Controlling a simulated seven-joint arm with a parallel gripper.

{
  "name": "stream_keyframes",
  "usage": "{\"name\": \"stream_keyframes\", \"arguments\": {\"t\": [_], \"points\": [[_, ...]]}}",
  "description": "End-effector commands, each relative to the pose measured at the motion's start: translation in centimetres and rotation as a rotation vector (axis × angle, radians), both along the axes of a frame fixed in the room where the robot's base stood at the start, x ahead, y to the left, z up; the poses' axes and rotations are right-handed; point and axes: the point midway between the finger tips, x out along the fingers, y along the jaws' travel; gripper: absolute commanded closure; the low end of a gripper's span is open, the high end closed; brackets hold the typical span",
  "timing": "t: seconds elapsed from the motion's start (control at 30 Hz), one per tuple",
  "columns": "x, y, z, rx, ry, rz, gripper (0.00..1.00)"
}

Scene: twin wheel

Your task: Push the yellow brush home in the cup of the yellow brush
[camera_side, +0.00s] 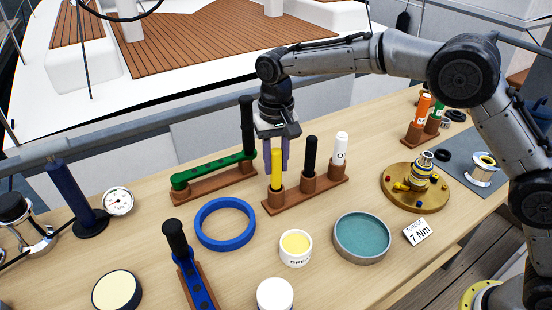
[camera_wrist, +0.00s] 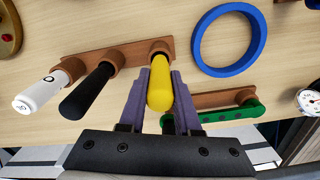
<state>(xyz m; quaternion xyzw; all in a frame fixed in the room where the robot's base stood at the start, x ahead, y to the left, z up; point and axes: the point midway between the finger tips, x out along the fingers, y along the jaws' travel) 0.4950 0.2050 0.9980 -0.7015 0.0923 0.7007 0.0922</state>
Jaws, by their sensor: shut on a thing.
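The yellow brush (camera_side: 277,168) stands upright in its brown cup (camera_side: 276,198) at the left end of a wooden rack (camera_side: 298,203). How deep it sits in the cup cannot be told. My gripper (camera_side: 276,156) comes down from above with its purple fingers on either side of the brush, shut on it. In the wrist view, the yellow brush (camera_wrist: 159,92) lies between the two purple fingers, with the rim of its cup (camera_wrist: 160,51) just beyond.
A black handle (camera_side: 309,156) and a white one (camera_side: 340,149) stand in the same rack. A green tool (camera_side: 217,170) on a wooden block lies left of my gripper. A blue ring (camera_side: 225,202), a cream-topped pot (camera_side: 295,247) and a teal dish (camera_side: 362,236) lie in front.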

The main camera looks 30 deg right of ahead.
Motion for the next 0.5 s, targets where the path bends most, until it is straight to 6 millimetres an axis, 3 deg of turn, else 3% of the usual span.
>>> {"name": "stream_keyframes", "arguments": {"t": [0.07, 0.1, 0.23, 0.27, 0.5], "points": [[-0.01, 0.00, -0.17, 0.000, 0.000, 0.000, 1.00], [0.01, 0.01, -0.13, 0.001, -0.001, 0.000, 0.61], [0.00, 0.00, -0.12, 0.000, 0.000, 0.000, 0.38], [0.00, 0.00, -0.12, 0.000, 0.000, 0.000, 0.33], [0.00, 0.00, -0.13, 0.000, 0.000, 0.000, 0.33]]}}
